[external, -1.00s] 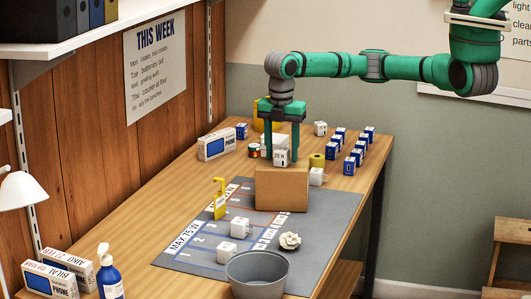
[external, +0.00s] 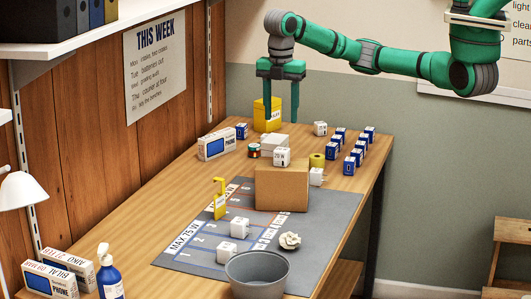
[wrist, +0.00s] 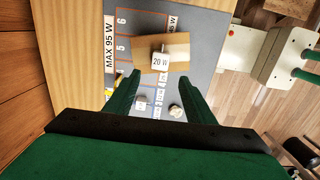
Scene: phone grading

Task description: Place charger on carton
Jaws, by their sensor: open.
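A white charger (external: 282,157) marked "20 W" stands on top of the brown carton (external: 282,190), near its back edge in the external view. In the wrist view the charger (wrist: 160,61) lies over the carton (wrist: 178,50), its label readable. The carton stands on the grey mat. My gripper (external: 281,112) is raised above and behind the carton, open and empty, with clear air between its fingers and the charger. Its spread fingers also show in the wrist view (wrist: 159,80), with the charger beyond their tips.
Other white chargers (external: 239,226) stand on the grey mat (external: 325,225), by a yellow upright tool (external: 220,200), a crumpled ball (external: 290,240) and a grey bucket (external: 257,272). Blue boxes (external: 349,166) stand at the right, a yellow container (external: 267,115) at the back.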

